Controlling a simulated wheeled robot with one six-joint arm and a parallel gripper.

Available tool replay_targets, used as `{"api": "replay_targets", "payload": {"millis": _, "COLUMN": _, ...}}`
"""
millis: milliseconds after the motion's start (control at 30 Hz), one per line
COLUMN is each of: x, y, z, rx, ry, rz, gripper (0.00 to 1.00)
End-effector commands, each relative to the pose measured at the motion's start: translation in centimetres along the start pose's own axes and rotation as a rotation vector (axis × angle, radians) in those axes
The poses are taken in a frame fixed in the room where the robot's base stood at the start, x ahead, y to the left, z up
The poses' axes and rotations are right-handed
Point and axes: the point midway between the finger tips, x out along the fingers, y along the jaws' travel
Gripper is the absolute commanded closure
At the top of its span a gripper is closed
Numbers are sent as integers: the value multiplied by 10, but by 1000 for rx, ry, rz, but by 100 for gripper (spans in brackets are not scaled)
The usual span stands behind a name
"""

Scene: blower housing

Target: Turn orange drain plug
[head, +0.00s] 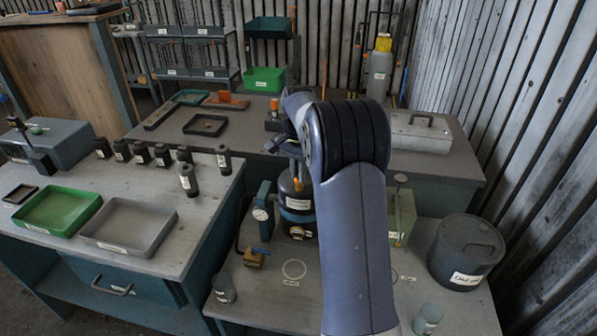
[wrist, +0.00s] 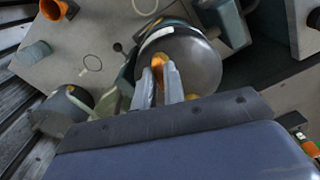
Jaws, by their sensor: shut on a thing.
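The orange drain plug (wrist: 172,78) shows between my fingers in the wrist view, on the round grey top of a dark cylindrical housing (wrist: 203,68). My gripper (wrist: 160,74) is shut on the plug, and its fingers hide part of it. In the head view the housing (head: 297,203) stands upright on the front bench with a teal band around it. A small bit of orange (head: 297,182) shows at its top, below my gripper (head: 296,163). My arm covers much of the area to the right.
A pressure gauge (head: 261,214) and a brass valve (head: 255,257) stand left of the housing. A side bench holds a green tray (head: 60,209) and a grey tray (head: 128,227).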

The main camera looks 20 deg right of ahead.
Motion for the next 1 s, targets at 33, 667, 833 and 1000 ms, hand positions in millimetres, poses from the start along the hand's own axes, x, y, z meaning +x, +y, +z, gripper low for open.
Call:
{"api": "replay_targets", "payload": {"millis": 33, "x": 0, "y": 0, "z": 0, "rx": 0, "ry": 0, "rz": 0, "gripper": 100}}
{"api": "replay_targets", "payload": {"millis": 667, "x": -2, "y": 1, "z": 0, "rx": -243, "ry": -1, "rz": 1, "gripper": 100}}
{"api": "replay_targets", "payload": {"millis": 833, "x": -2, "y": 2, "z": -1, "rx": -402, "ry": 0, "rz": 0, "gripper": 100}}
{"api": "replay_targets", "payload": {"millis": 1000, "x": -2, "y": 2, "z": -1, "rx": -564, "ry": 1, "rz": 0, "gripper": 100}}
